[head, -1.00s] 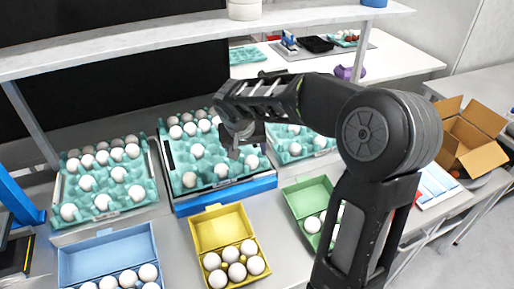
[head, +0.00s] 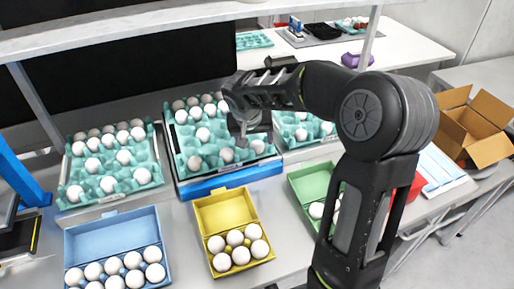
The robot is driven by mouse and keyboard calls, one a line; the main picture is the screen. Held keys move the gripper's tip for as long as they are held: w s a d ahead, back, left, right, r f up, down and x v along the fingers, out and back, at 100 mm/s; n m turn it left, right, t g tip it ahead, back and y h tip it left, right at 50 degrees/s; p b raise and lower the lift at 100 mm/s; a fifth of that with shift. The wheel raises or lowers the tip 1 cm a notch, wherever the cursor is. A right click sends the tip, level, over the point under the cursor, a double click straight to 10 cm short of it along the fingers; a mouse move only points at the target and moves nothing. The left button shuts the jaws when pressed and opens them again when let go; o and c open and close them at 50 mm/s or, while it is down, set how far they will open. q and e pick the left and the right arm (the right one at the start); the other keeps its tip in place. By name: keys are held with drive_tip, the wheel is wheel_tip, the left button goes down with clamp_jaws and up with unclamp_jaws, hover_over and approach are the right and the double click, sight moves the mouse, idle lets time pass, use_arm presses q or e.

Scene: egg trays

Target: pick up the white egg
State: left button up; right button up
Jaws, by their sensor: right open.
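Many white eggs are in view, and I cannot tell which single one is meant. The middle green tray (head: 182,152) holds rows of eggs at its back and several spread out nearer the front, among them one white egg (head: 203,134), another at the front left (head: 195,163), one at the front middle (head: 227,155) and one at the front right (head: 258,146). My right gripper (head: 242,138) is open and points down over the right part of this tray. It hides some eggs and cups, and I see nothing held in it. My left gripper is out of view.
A left green tray (head: 73,192) and a partly hidden right one (head: 297,143) flank the middle tray. Open blue (head: 112,233), yellow (head: 224,209) and green (head: 309,181) egg boxes stand in front. A shelf (head: 150,32) crosses above. An open cardboard box (head: 490,150) is at right.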

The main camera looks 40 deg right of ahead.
sight(256, 144)
drive_tip(key=x, duration=0.4)
drive_tip(key=shift+w+d+f+b, duration=0.2)
drive_tip(key=shift+w+f+b, duration=0.05)
drive_tip(key=shift+w+b, duration=0.05)
drive_tip(key=shift+c, duration=0.4)
drive_tip(key=c, duration=0.7)
